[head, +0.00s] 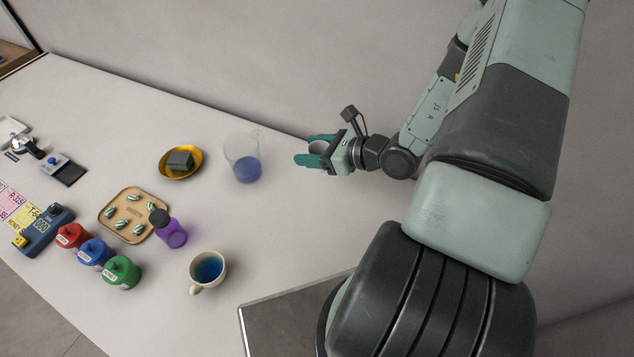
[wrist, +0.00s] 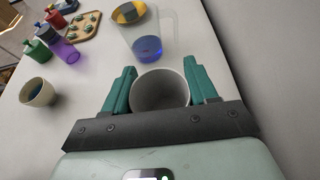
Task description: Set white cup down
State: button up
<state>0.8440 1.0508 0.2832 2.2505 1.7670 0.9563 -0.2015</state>
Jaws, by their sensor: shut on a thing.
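My gripper (head: 311,149) is at the far right of the counter, near the wall. Its two teal fingers are shut on a white cup (wrist: 160,92), one finger on each side. In the wrist view the cup's round open mouth faces the camera, and its inside looks empty and grey. In the head view only a small part of the cup (head: 319,147) shows between the fingers. The cup's base is hidden, so I cannot tell whether it touches the counter (head: 290,215).
A clear jug (head: 241,150) with blue liquid stands just left of my gripper. A gold bowl (head: 197,170), a tray (head: 108,222), a purple bottle (head: 176,236) and a cream mug (head: 221,262) with blue liquid stand further left. The counter between jug and mug is clear.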

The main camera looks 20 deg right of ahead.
notch_tip(320, 180, down, 9)
jog(key=shift+r, duration=0.15)
dwell(0.4)
jog(key=o, duration=1)
jog(key=shift+s+d+r, duration=0.15)
jog(key=shift+s+d, duration=0.05)
jog(key=shift+d, duration=0.05)
jog(key=v, duration=1.1)
jog(key=shift+s+d+r, duration=0.1)
jog(key=shift+s, duration=0.05)
